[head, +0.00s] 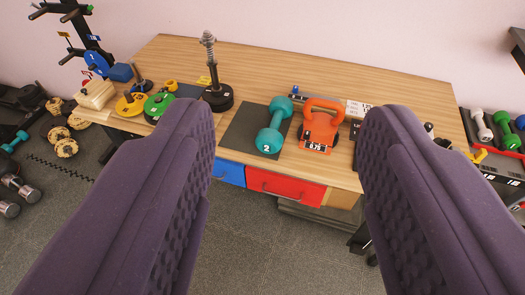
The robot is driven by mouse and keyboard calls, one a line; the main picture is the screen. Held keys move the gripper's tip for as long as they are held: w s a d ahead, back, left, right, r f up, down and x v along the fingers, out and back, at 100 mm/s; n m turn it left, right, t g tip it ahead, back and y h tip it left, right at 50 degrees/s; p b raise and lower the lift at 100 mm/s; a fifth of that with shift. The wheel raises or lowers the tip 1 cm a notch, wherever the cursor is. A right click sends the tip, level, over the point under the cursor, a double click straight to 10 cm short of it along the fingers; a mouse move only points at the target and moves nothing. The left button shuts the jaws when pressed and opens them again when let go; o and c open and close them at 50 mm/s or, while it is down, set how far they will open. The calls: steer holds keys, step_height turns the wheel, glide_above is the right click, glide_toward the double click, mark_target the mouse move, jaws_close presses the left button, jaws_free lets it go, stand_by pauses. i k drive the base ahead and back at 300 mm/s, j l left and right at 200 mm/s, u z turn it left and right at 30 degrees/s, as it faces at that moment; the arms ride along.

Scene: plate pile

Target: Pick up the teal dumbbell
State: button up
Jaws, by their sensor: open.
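The teal dumbbell (269,141) lies on a dark mat (238,137) near the front edge of the wooden table (300,66). It points roughly away from me, and its near head shows a white "2". My gripper (283,125) is open, with two purple padded fingers at left and right in the foreground. The dumbbell shows in the gap between the fingers, farther off and left of the middle. Nothing is between the fingers.
An orange kettlebell-like weight (318,138) stands close right of the dumbbell. A black stand with a spring rod (217,95) is to the left, with green (157,106) and yellow discs beyond. Blue and red drawers (284,187) are below the table edge. The table's back is mostly clear.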

mark_target(269, 140)
steer(key=i+z, duration=0.15)
steer(key=i, duration=0.45)
steer(key=i+j+z, duration=0.15)
steer(key=i, duration=0.45)
steer(key=i+j+z, duration=0.15)
steer(key=i, duration=0.45)
